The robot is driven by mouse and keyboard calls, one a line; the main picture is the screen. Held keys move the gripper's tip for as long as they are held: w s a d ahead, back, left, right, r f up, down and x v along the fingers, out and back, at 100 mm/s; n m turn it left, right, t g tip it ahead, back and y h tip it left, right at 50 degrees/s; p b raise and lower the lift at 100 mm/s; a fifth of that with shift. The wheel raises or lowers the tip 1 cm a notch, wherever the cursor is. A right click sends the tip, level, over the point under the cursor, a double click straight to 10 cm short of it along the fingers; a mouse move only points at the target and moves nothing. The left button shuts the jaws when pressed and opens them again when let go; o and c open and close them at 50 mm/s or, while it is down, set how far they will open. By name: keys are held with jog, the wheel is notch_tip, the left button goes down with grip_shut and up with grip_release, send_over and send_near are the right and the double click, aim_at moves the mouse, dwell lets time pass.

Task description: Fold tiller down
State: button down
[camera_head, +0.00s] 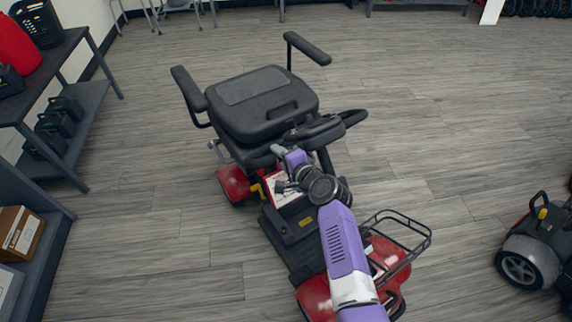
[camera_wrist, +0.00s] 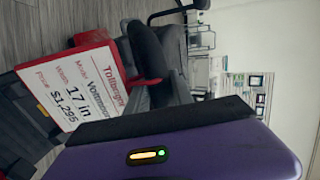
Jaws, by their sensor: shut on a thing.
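A red and black mobility scooter stands mid-floor in the head view, with a black seat (camera_head: 262,100) and a red front end with a wire basket (camera_head: 398,240). Its black tiller (camera_head: 322,130) leans back toward the seat, and its handlebar loop shows on the right. My purple arm reaches over the front end. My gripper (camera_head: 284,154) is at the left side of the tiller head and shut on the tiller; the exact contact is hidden.
A red-edged price sign (camera_wrist: 75,85) is close to my gripper; it also shows in the head view (camera_head: 284,190). Dark shelves (camera_head: 65,100) stand at left. Another scooter (camera_head: 535,250) is at right. Open floor lies around the scooter.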

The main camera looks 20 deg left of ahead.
jog(key=shift+w+a+f+b, duration=0.2)
jog(key=shift+a+f+b, duration=0.3)
jog(key=shift+f, duration=0.15)
jog(key=c, duration=1.1)
grip_release()
jog(key=shift+r, duration=0.15)
jog(key=shift+s+d+r+p, duration=0.1)
jog(key=shift+d+r+p, duration=0.05)
jog(key=shift+d+p, duration=0.15)
jog(key=shift+p+v, duration=1.15)
jog(key=shift+v, duration=2.35)
